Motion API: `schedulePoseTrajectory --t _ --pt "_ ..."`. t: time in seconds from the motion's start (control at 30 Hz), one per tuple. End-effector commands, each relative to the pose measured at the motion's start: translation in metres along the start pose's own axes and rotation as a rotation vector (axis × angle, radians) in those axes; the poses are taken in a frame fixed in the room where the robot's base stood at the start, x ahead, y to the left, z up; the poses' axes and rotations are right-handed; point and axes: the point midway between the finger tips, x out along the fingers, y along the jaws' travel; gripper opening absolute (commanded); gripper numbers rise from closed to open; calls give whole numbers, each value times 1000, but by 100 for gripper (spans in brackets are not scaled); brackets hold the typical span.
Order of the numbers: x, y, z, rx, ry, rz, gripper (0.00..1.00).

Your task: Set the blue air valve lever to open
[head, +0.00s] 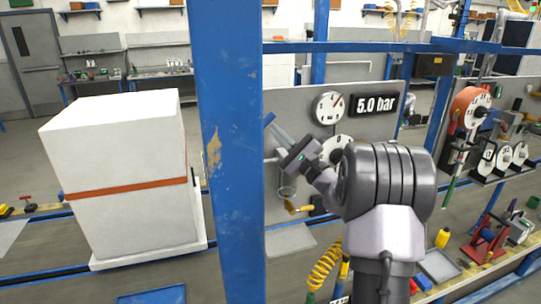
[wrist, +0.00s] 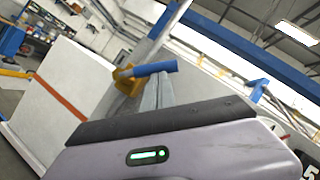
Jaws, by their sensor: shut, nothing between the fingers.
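The blue air valve lever (wrist: 155,69) shows in the wrist view, extending to the right from a yellow valve body (wrist: 124,80). In the wrist view the fingers (wrist: 158,92) reach up to just below the lever. I cannot tell whether they touch it.
A blue post (head: 230,150) stands left of my gripper. A grey panel (head: 385,127) behind carries a gauge (head: 328,107) and a display (head: 375,103) reading 5.0 bar. A clear filter bowl (head: 287,186) hangs below the gripper. A large white box (head: 120,165) stands at left.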

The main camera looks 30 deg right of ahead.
Motion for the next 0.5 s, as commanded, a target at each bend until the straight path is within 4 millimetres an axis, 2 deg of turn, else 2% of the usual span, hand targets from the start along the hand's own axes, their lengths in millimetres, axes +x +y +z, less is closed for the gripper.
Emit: schedulePoseTrajectory --t 0.5 --pt "18 -9 28 -399 -2 264 0"
